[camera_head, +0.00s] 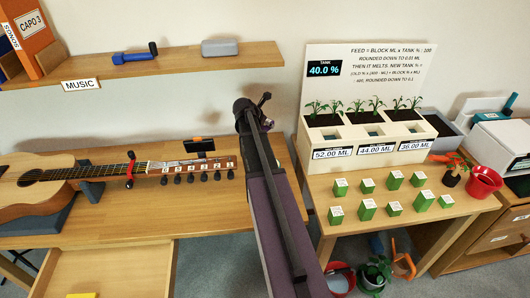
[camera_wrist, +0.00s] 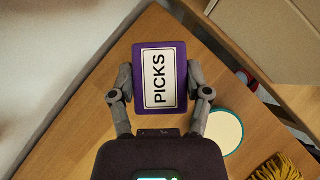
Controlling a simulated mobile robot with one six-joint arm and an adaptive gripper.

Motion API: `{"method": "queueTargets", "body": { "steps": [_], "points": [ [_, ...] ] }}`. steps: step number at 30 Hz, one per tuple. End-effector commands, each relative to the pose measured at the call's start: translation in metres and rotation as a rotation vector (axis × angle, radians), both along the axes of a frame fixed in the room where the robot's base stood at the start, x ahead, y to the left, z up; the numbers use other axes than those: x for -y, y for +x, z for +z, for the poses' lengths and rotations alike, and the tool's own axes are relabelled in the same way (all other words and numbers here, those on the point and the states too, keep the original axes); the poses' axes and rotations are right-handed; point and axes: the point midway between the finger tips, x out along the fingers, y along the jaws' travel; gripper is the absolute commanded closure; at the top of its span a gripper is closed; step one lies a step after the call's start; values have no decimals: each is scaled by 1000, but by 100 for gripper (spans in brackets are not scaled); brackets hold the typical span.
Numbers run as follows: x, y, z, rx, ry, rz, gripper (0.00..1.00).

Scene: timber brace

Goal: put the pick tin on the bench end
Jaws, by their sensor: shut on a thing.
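The pick tin (camera_wrist: 178,102) is a purple box with a white label reading PICKS, seen from above in the wrist view. My gripper (camera_wrist: 160,82) is shut on it, one finger against each side. A wooden surface (camera_wrist: 90,115) lies below the tin; I cannot tell whether the tin touches it. In the head view the wooden bench (camera_head: 120,231) stands at the left, with my arm across its right part. I cannot make out the tin or my fingers there.
A guitar (camera_head: 30,197) lies on the bench, its headstock toward my arm. A shelf (camera_head: 150,68) hangs above, bearing a grey case (camera_head: 220,47). A planter table stands at right. In the wrist view, a teal-rimmed disc (camera_wrist: 224,131) and yellow fringed cloth (camera_wrist: 278,168) lie near the tin.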

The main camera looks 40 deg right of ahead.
Motion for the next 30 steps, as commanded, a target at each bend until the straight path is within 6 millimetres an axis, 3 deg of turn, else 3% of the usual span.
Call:
{"method": "queueTargets", "body": {
  "steps": [4,17,30],
  "points": [
    [1,9,-5,0,1,6,91],
    [1,8,-6,0,1,6,91],
    [2,8,-42,0,1,4,91]
  ]
}}
